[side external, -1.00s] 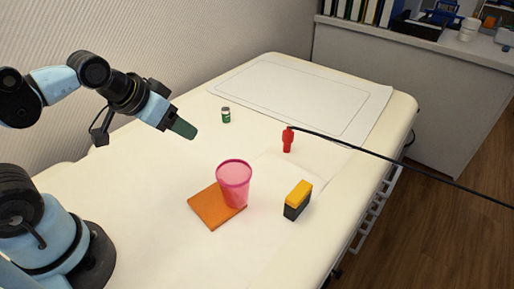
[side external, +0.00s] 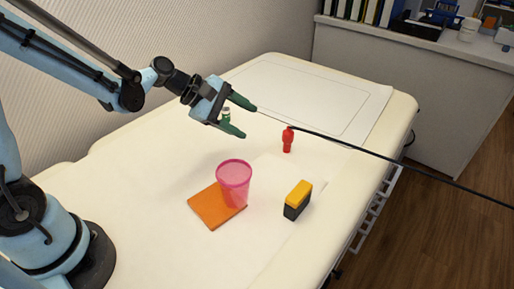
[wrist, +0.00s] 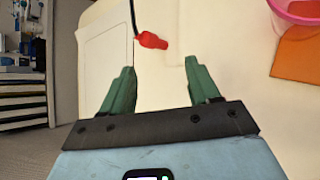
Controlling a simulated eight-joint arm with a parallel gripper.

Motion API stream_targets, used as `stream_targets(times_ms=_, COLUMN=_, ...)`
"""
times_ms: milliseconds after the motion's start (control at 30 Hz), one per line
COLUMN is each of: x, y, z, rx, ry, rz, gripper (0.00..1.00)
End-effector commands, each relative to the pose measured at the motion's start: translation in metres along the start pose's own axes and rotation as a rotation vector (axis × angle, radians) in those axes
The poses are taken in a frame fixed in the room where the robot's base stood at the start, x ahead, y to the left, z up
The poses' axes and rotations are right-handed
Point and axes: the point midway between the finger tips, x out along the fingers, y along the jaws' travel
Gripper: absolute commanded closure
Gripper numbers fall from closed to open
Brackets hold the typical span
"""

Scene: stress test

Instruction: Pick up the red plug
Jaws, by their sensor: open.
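The red plug (side external: 287,140) sits on the cream table in the side view, right of the middle, with a black cable running from its top to the right. My gripper (side external: 248,120) is open and empty, above the table and to the left of the plug, its green fingers pointing toward the plug's side. In the wrist view, the red plug (wrist: 151,40) lies ahead of the fingertips, roughly between them in width, with its cable leading up. My gripper (wrist: 160,75) is apart from the plug there.
A pink translucent cup (side external: 234,180) stands on an orange square (side external: 204,210). A yellow and black block (side external: 297,200) stands to their right. A white outlined sheet (side external: 335,100) covers the table's far end.

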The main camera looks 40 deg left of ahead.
Motion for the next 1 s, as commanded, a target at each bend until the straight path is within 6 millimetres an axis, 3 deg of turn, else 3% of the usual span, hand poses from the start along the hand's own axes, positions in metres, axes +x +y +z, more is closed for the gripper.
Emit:
stream_targets(times_ms=200, x=0.028, y=0.009, z=-0.018, rx=-0.421, ry=-0.172, rz=0.033, gripper=0.39)
stream_targets(times_ms=400, x=0.039, y=0.009, z=-0.026, rx=-0.645, ry=-0.276, rz=0.029, gripper=0.39)
stream_targets(times_ms=567, x=0.047, y=0.009, z=-0.026, rx=-0.695, ry=-0.302, rz=0.023, gripper=0.39)
stream_targets(times_ms=833, x=0.089, y=0.014, z=-0.014, rx=-0.694, ry=-0.302, rz=0.022, gripper=0.39)
stream_targets(times_ms=1000, x=0.105, y=0.017, z=-0.010, rx=-0.694, ry=-0.300, rz=0.024, gripper=0.39)
